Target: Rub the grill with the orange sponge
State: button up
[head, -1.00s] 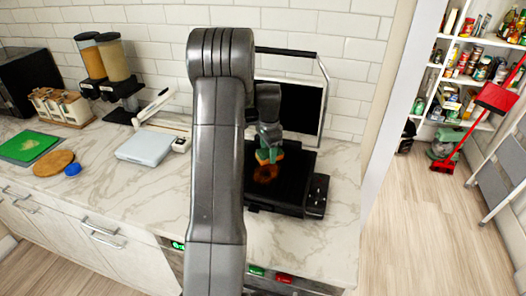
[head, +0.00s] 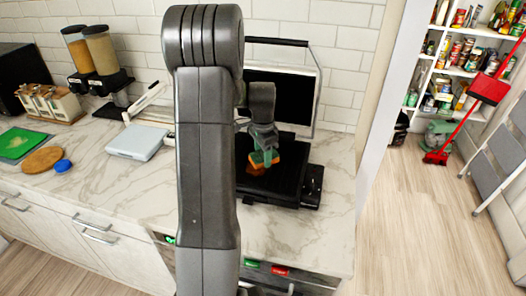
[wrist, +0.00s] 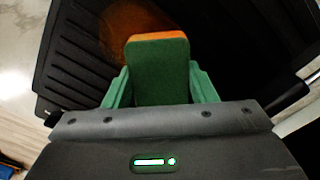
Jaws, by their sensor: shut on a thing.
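The grill (head: 285,183) is a black ridged plate on the marble counter, with its lid (head: 284,97) raised behind it. An orange-brown stain (wrist: 135,28) shows on the plate in the wrist view. It is partly hidden by the sponge in the head view. My gripper (head: 264,156) is over the plate, shut on the orange sponge (head: 266,160). In the wrist view the sponge (wrist: 158,70) shows a green face and an orange edge between the green fingers. The sponge is at or just above the plate beside the stain; I cannot tell if it touches.
A white scale (head: 137,142), a round wooden board (head: 43,160), a blue lid (head: 62,166) and a green cutting board (head: 22,145) lie to the left. Dispensers (head: 103,52) stand by the wall. Bare counter lies in front of the grill.

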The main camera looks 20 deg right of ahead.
aim_at(263, 170)
jog(key=shift+s+a+f, duration=0.1)
jog(key=shift+s+a, duration=0.05)
jog(key=shift+s, duration=0.35)
jog(key=shift+s, duration=0.1)
jog(key=shift+s+a+b, duration=0.25)
jog(key=shift+s+a, duration=0.15)
jog(key=shift+s, duration=0.55)
jog(key=shift+s+a+b, duration=0.3)
jog(key=shift+s+a, duration=0.15)
jog(key=shift+s, duration=0.55)
jog(key=shift+s+a+b, duration=0.25)
jog(key=shift+s+a, duration=0.15)
jog(key=shift+s, duration=0.7)
jog(key=shift+w+d+p, duration=0.25)
jog(key=shift+w+d, duration=0.05)
jog(key=shift+w, duration=0.5)
jog(key=shift+w+d+p, duration=0.2)
jog(key=shift+w+d, duration=0.1)
jog(key=shift+w, duration=0.5)
jog(key=shift+w+d+p, duration=0.55)
jog(key=shift+w+d, duration=0.1)
jog(key=shift+w, duration=0.95)
jog(key=shift+w+d+p, duration=0.5)
jog(key=shift+w+d, duration=0.15)
jog(key=shift+w, duration=1)
jog(key=shift+w+d+p, duration=0.55)
jog(key=shift+w+d, duration=0.1)
jog(key=shift+w, duration=0.95)
jog(key=shift+r, duration=0.25)
